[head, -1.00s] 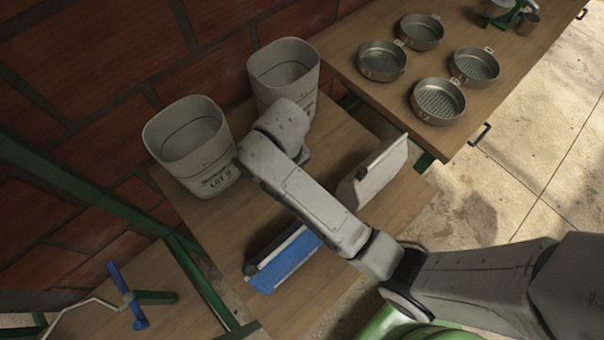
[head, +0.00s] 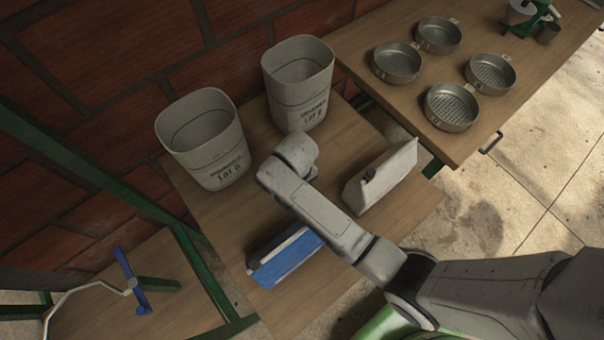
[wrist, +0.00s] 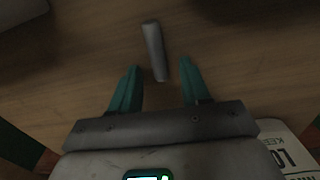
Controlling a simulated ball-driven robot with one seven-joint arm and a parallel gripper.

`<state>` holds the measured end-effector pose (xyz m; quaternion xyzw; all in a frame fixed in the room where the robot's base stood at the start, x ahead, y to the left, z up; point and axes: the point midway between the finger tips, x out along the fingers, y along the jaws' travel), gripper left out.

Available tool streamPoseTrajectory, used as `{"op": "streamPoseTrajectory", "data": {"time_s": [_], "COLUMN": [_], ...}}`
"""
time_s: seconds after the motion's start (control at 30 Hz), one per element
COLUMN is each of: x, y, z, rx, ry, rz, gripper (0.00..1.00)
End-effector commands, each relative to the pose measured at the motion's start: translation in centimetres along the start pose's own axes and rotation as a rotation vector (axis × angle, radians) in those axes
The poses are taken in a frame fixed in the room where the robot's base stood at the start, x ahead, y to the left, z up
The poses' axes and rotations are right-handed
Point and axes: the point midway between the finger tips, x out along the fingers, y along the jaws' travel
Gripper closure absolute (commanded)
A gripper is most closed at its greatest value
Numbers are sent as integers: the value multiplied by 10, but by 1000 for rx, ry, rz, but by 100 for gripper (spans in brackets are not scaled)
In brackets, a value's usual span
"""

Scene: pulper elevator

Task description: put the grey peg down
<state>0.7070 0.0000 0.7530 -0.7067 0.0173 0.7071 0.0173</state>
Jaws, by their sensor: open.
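The grey peg (wrist: 154,52) lies on the wooden tabletop in the wrist view, just beyond and between my fingertips. My gripper (wrist: 159,78) is open, with its two teal fingers apart on either side of the peg's near end. I see no finger touching the peg. In the head view my arm hides both the peg and the gripper. The wooden table (head: 225,225) shows around the arm.
Two grey lot bins (head: 205,140) (head: 298,85) stand at the table's back. Several metal sieves (head: 452,107) rest on the right-hand bench. Bare wood shows between the boxes and bins.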

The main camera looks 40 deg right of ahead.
Motion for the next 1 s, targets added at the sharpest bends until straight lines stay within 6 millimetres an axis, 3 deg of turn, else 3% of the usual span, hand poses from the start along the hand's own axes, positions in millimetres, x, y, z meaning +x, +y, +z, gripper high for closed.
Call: {"op": "streamPoseTrajectory", "data": {"time_s": [0.23,0.7,1.0], "x": [1,1,0], "y": [0,0,0], "z": [0,0,0], "rx": [0,0,0], "ry": [1,1,1], "rz": [0,0,0], "gripper": [55,100,100]}}
